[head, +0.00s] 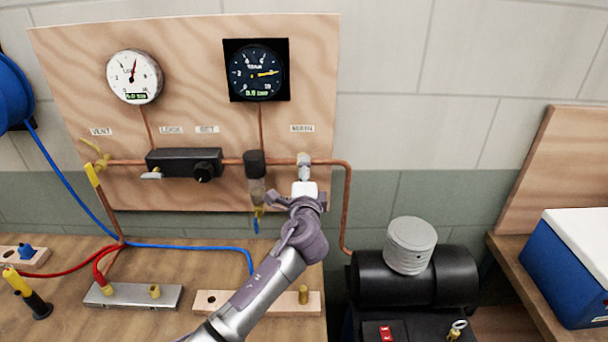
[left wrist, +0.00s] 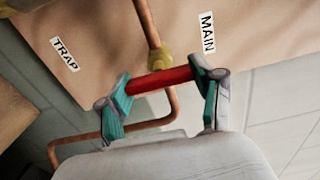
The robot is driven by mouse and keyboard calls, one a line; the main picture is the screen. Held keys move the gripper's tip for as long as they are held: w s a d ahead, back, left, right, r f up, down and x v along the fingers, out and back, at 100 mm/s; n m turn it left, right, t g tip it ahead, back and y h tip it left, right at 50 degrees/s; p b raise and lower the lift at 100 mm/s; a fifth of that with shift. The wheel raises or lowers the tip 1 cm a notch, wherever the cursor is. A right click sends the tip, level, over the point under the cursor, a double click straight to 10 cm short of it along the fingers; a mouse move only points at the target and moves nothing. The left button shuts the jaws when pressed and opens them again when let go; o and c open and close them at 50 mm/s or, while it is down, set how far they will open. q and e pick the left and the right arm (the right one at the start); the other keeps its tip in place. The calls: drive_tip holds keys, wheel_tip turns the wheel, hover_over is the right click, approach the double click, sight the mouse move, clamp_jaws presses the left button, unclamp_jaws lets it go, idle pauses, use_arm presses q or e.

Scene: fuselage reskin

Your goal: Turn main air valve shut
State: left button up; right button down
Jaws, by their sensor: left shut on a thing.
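The main air valve shows in the left wrist view as a brass body (left wrist: 159,58) with a red handle (left wrist: 160,79), by the MAIN label (left wrist: 207,32). The handle lies across the line of the copper pipe (left wrist: 147,22). My left gripper (left wrist: 163,84) is shut on the handle, with one teal-padded finger at each end of it. In the head view my left gripper (head: 304,168) is at the pipe below the MAIN label (head: 302,128) and hides the valve. My right gripper is in neither view.
The plywood board carries a white gauge (head: 135,77), a black gauge (head: 257,71), a black regulator block (head: 180,162) and a filter bowl (head: 256,185) close left of my gripper. A black compressor (head: 440,278) stands below right. The wall right of the board is clear.

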use_arm(q)
drive_tip(key=o, duration=1.2)
drive_tip(key=shift+c, duration=0.2)
drive_tip(key=shift+s, duration=0.1)
drive_tip(key=s, duration=1.1)
drive_tip(key=shift+s, duration=0.4)
drive_tip(key=shift+f, duration=0.1)
